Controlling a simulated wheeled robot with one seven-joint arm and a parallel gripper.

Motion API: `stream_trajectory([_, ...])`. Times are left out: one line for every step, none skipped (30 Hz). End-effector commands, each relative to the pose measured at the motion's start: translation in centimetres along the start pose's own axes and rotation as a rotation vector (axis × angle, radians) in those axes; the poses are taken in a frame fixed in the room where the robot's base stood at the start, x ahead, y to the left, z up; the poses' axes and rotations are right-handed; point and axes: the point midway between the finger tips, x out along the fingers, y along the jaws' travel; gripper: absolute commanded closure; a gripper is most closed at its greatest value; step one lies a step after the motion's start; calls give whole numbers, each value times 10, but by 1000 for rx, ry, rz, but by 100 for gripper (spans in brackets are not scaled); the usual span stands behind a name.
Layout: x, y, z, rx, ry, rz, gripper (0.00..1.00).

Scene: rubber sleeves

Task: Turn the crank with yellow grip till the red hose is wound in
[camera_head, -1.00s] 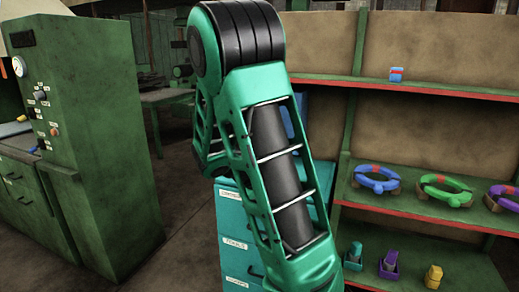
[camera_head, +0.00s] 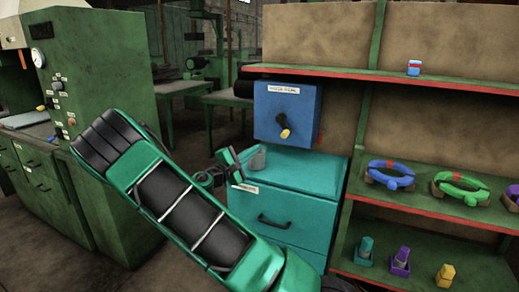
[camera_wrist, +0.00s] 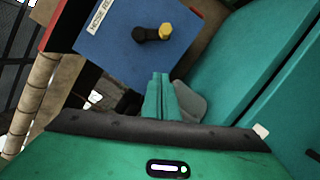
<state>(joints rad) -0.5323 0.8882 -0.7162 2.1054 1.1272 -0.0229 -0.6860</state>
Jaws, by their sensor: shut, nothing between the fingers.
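The blue hose reel box (camera_head: 290,105) stands on the teal cabinet, its label on the front. Its crank has a dark arm and a yellow grip (camera_head: 284,132), which points down in the head view. In the wrist view the box (camera_wrist: 118,45) is ahead, with the yellow grip (camera_wrist: 165,31) to the right of the dark hub. My gripper (camera_head: 228,158) is left of and lower than the crank, apart from it. Its teal fingers (camera_wrist: 158,92) are together and empty in the wrist view.
A grey rounded object (camera_head: 257,158) is on the teal cabinet (camera_head: 300,171), close to my gripper. A shelf unit (camera_head: 450,232) with coloured rings and small blocks stands right. A green machine (camera_head: 85,110) stands left.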

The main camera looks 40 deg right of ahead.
Motion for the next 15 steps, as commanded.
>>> stream_trajectory([8, 0, 1, 1, -4, -1, 100])
stream_trajectory([13, 0, 1, 0, -3, -1, 100])
stream_trajectory([20, -1, 2, 0, -4, -2, 100])
stream_trajectory([26, -1, 2, 0, -4, -3, 100])
stream_trajectory([31, -1, 1, 1, -3, -3, 100])
stream_trajectory([39, -1, 2, 1, -4, -2, 100])
stream_trajectory([45, -1, 2, 2, -5, -3, 100])
stream_trajectory([50, -1, 2, 2, -5, -3, 100])
stream_trajectory([58, -1, 2, 2, -4, -3, 100])
stream_trajectory([63, -1, 2, 2, -4, -3, 100])
stream_trajectory([69, -1, 2, 1, -4, -3, 100])
stream_trajectory([76, -1, 2, 1, -4, -3, 100])
stream_trajectory([82, -1, 1, 2, -3, -3, 100])
stream_trajectory([87, -1, 1, 2, -3, -3, 100])
stream_trajectory([93, -2, 2, 1, -4, -3, 100])
